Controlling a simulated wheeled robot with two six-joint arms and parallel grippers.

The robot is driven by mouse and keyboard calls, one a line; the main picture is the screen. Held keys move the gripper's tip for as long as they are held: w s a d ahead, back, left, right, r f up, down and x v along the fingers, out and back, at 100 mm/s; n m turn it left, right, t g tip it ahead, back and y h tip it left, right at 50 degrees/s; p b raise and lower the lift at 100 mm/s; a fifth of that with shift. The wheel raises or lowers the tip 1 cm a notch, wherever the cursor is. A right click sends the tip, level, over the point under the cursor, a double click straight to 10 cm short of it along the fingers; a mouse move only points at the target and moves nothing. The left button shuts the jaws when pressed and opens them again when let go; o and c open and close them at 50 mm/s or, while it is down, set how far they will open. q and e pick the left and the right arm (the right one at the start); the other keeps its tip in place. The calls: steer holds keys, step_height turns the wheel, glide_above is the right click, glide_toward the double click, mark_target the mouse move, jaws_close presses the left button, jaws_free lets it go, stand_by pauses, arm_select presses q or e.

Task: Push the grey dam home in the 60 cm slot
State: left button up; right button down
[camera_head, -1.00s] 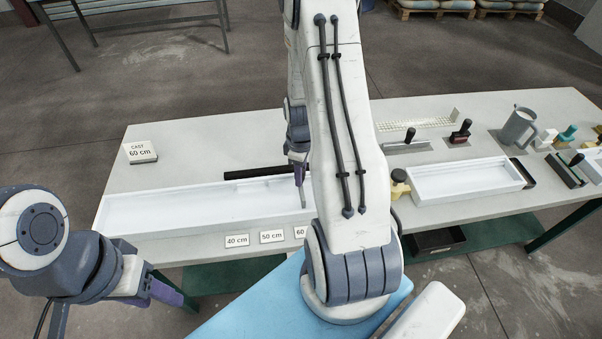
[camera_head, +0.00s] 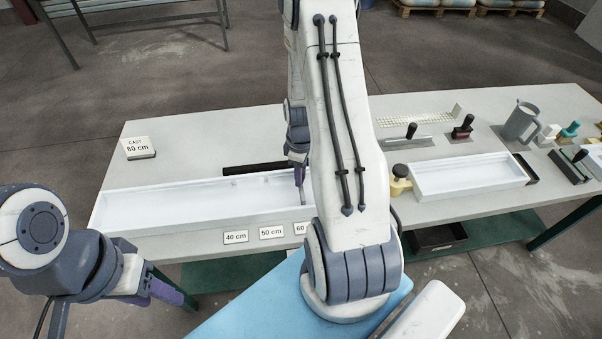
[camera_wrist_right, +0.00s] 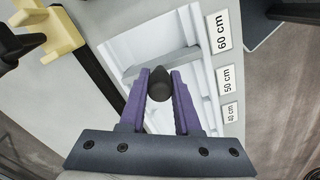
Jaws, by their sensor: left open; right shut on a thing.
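The long white mould (camera_head: 150,213) lies along the table's left half; its inside also shows in the wrist view (camera_wrist_right: 125,45). The grey dam (camera_wrist_right: 180,60) lies across the mould near the 60 cm label (camera_wrist_right: 222,32), slightly slanted. In the head view my right gripper (camera_head: 300,180) is down at the mould, partly hidden by my arm. Whether the dam is fully seated is not clear. My left gripper (camera_head: 175,295) is open and empty, in front of the table.
The 40 cm (camera_head: 236,237) and 50 cm (camera_head: 271,232) labels stand along the mould's front. A dark bar (camera_head: 240,169) lies behind it. A CAST 60 cm card (camera_head: 140,148) is at the back left. A second white tray (camera_head: 470,175), a jug (camera_head: 521,122) and tools fill the right side.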

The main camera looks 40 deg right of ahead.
steer(key=shift+f+b, duration=0.35)
steer(key=shift+f, duration=0.25)
steer(key=c, duration=0.5)
jaws_free()
steer(key=shift+r, duration=0.1)
steer(key=shift+c, duration=0.2)
step_height(320, 180, up, 10)
steer(key=shift+r+b, duration=0.25)
steer(key=shift+b, duration=0.55)
